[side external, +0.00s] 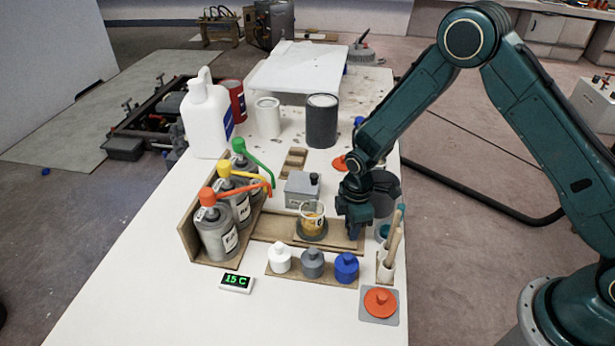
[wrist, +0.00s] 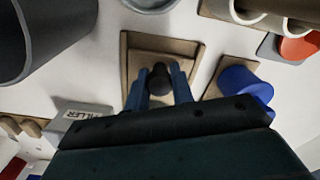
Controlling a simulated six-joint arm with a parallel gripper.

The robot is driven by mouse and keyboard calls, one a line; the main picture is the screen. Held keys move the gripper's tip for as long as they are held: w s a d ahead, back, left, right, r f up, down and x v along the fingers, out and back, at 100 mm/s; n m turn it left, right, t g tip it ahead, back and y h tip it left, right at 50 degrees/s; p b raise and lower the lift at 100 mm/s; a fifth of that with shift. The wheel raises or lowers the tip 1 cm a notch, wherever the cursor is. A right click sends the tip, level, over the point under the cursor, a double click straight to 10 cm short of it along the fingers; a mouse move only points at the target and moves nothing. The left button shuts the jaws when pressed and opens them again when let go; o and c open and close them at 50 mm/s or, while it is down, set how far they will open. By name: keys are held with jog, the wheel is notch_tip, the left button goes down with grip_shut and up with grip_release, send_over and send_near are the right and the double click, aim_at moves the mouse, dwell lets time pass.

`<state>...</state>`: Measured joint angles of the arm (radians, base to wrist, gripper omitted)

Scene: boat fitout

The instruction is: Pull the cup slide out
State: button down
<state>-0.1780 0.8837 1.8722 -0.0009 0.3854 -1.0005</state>
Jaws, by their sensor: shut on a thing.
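The cup slide is a flat wooden board (side external: 275,228) in the middle of the bench. A clear cup (side external: 312,215) with amber contents stands on a dark round base on it. My gripper (side external: 354,232) is low at the slide's right end. In the wrist view, its two blue fingers (wrist: 160,90) are shut on a dark round knob (wrist: 158,76) over a wooden recess (wrist: 152,42). The cup is hidden in the wrist view, behind my gripper body.
Pump bottles (side external: 215,230) with coloured spouts stand left, spouts reaching toward the cup. A grey filler box (side external: 302,188) is behind the slide. White, grey and blue small bottles (side external: 312,263) line the front. A stick holder (side external: 386,265) and red button (side external: 379,302) are right.

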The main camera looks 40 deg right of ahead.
jog(key=shift+s+d, duration=0.9)
jog(key=shift+d, duration=0.05)
jog(key=c, duration=1.2)
grip_release()
jog(key=shift+r, duration=0.1)
notch_tip(320, 180, up, 14)
jog(key=shift+f, duration=0.2)
jog(key=shift+r, duration=0.1)
